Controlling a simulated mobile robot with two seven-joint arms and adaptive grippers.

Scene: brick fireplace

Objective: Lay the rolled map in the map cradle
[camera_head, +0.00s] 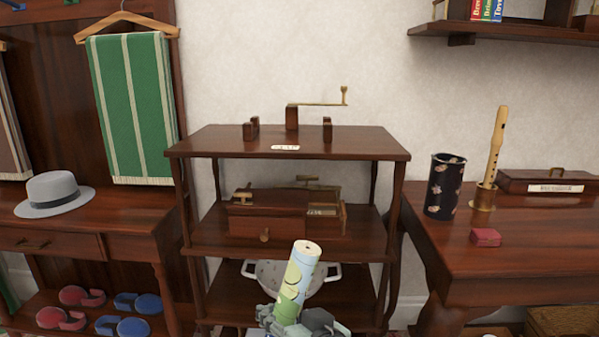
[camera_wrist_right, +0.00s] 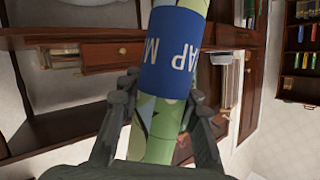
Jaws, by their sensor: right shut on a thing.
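The rolled map (camera_head: 300,270) is a pale green and yellow tube, held near upright with a slight tilt in front of the shelf stand. My right gripper (camera_head: 291,318) is shut around its lower part. In the right wrist view the map (camera_wrist_right: 176,50) has a blue band with white letters and passes between both fingers of the gripper (camera_wrist_right: 162,95). The map cradle is on the stand's top: two dark wooden blocks (camera_head: 327,129) set apart, with a brass arm (camera_head: 318,103) on a post behind them and a small label in front. The cradle is empty. My left gripper is not in view.
The stand's top shelf (camera_head: 375,144) is otherwise bare. Its middle shelf holds a wooden box (camera_head: 267,222), and a pot (camera_head: 330,275) is below. A desk at right carries a patterned cup (camera_head: 444,187), a flute (camera_head: 496,145) and a red box (camera_head: 485,237). A hat (camera_head: 54,191) lies at left.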

